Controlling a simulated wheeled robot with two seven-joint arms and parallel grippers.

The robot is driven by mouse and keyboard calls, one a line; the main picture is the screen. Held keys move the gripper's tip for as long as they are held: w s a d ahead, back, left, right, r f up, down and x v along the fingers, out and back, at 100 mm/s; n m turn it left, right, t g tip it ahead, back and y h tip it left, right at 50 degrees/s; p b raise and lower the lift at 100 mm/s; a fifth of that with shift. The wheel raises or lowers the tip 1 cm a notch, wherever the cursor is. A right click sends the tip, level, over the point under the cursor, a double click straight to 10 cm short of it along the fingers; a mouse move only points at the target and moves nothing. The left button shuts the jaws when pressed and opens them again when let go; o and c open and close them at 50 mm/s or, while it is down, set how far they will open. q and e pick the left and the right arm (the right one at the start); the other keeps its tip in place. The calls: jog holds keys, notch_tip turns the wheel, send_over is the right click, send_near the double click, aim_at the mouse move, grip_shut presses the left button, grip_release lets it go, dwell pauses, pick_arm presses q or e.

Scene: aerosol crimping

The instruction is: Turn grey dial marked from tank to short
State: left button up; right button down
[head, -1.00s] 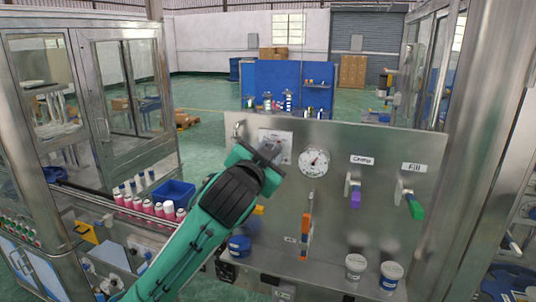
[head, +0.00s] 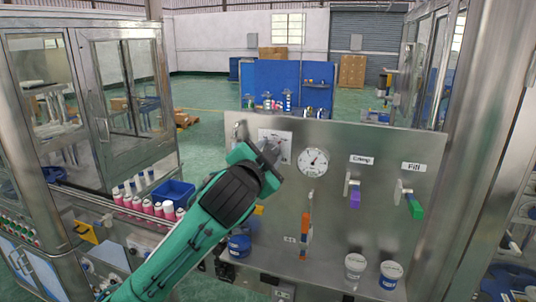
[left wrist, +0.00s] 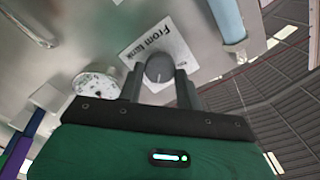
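The grey dial (left wrist: 159,67) shows in the left wrist view on a white label (left wrist: 178,48) that reads "From tank". The label is also on the steel panel in the head view (head: 284,138), partly behind my left gripper (head: 269,153). The left gripper's two dark fingers (left wrist: 159,88) are apart, one on each side of the dial, with the dial's round face between their tips. I cannot tell whether the fingers touch it. The word "short" is not readable. My right gripper is not in view.
Right of the label, the panel (head: 340,220) carries a round gauge (head: 313,161), a purple-handled valve (head: 354,194), a green-handled valve (head: 413,204) and an orange handle (head: 305,228). A blue bin (head: 173,193) and pink cans are at left.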

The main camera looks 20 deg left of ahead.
pick_arm(q)
jog(key=o, duration=0.3)
jog(key=shift+s, duration=0.1)
jog(key=s+b, duration=0.3)
jog(key=s, duration=0.1)
jog(key=s+b, duration=0.3)
jog(key=s, duration=0.2)
jog(key=s+b, duration=0.2)
jog(key=s, duration=0.2)
jog(key=shift+s+a+b, duration=0.25)
jog(key=shift+s+b, duration=0.1)
jog(key=shift+b, duration=0.05)
